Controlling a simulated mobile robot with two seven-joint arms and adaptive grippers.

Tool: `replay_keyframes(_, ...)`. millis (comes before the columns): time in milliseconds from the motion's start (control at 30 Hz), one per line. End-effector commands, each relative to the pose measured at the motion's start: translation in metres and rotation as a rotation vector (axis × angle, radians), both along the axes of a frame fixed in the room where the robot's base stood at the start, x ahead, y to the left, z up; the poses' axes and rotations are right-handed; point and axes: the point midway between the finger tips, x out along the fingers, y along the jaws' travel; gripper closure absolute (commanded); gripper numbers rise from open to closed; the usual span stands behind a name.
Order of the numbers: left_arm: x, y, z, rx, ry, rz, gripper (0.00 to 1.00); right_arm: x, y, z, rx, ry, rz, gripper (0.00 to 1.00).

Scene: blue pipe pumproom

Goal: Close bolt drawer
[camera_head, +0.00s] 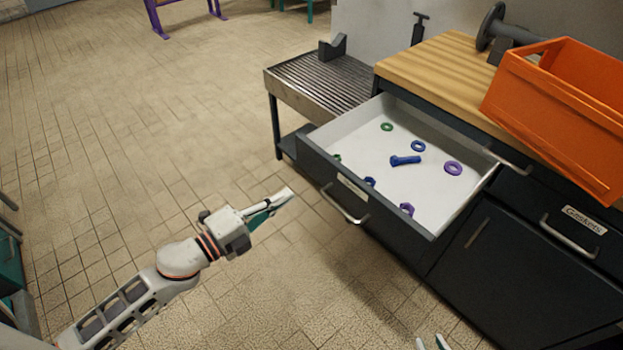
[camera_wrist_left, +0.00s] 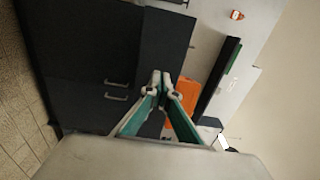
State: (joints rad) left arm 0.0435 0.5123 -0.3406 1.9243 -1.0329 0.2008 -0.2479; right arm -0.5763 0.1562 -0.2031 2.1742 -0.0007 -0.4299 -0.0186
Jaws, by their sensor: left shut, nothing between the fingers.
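The bolt drawer (camera_head: 310,140) stands pulled out of the dark cabinet in the head view. Its white inside shows a blue bolt (camera_head: 405,160) and several green, blue and purple rings and nuts. Its dark front carries a bar handle (camera_head: 345,205) and a pale label. My left gripper (camera_head: 287,195) is shut and empty, left of the drawer front and apart from it. Its closed fingertips also show in the left wrist view (camera_wrist_left: 161,82), before the dark cabinet. The fingertips of my right gripper (camera_head: 431,343) show at the bottom edge, spread apart; the rest is out of frame.
An orange crate (camera_head: 560,110) stands on the wooden worktop (camera_head: 440,75). A closed drawer labelled Gaskets (camera_head: 583,221) is to the right. A slatted metal table (camera_head: 320,80) stands beyond the open drawer.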

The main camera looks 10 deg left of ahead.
Motion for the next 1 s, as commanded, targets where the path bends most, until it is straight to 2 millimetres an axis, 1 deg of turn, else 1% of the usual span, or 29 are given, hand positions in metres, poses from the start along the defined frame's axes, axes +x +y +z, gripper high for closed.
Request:
replay_keyframes(33, 0.009, -0.006, 0.003, -0.001, -0.004, 0.000, 1.00, 0.000, 0.000, -0.001, -0.001, 0.002, 0.000, 0.78)
replay_keyframes(300, 0.048, -0.035, 0.002, -0.001, -0.002, 0.000, 1.00, -0.004, 0.000, -0.004, -0.001, 0.011, -0.003, 0.78)
replay_keyframes(500, 0.067, -0.048, 0.000, -0.001, 0.001, 0.001, 1.00, -0.005, -0.001, -0.006, -0.001, 0.016, -0.005, 0.78)
replay_keyframes(633, 0.072, -0.052, 0.000, -0.002, 0.002, 0.001, 1.00, -0.005, -0.002, -0.006, -0.002, 0.015, -0.006, 0.78)
replay_keyframes(1000, 0.073, -0.053, -0.001, -0.002, 0.003, 0.001, 1.00, -0.005, -0.002, -0.006, -0.003, 0.015, -0.006, 0.78)
